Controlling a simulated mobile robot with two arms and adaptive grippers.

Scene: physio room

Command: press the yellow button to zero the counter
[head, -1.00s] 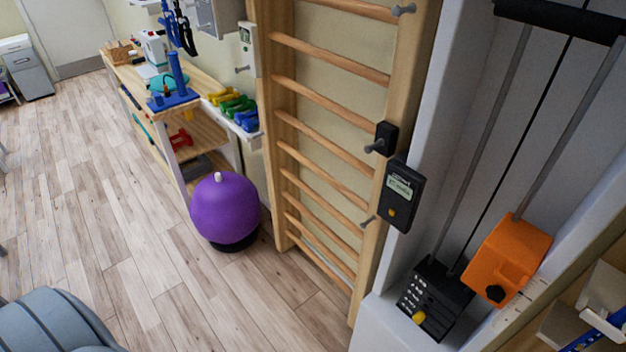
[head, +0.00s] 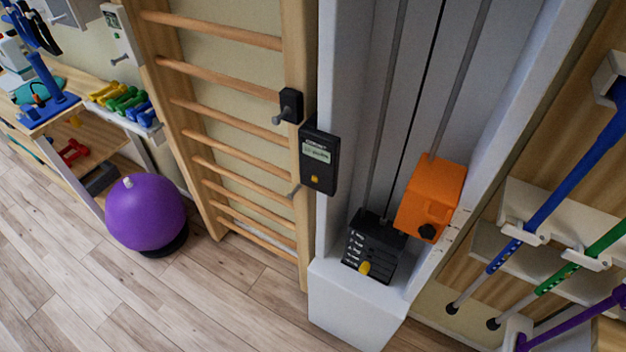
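A black counter box (head: 318,160) with a small pale display (head: 317,151) is mounted on the left edge of the white pulley column, beside the wooden wall bars. The yellow button (head: 314,179) sits on its front, below the display. The text on the display is too small to read. Neither of my grippers shows in the head view, and nothing touches the counter.
An orange block (head: 431,198) and a black weight stack (head: 373,247) with a yellow knob (head: 364,268) are in the white column (head: 357,301). A purple ball (head: 146,212) stands on the floor at left. Coloured poles (head: 566,178) hang at right. The wooden floor (head: 215,310) in front is clear.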

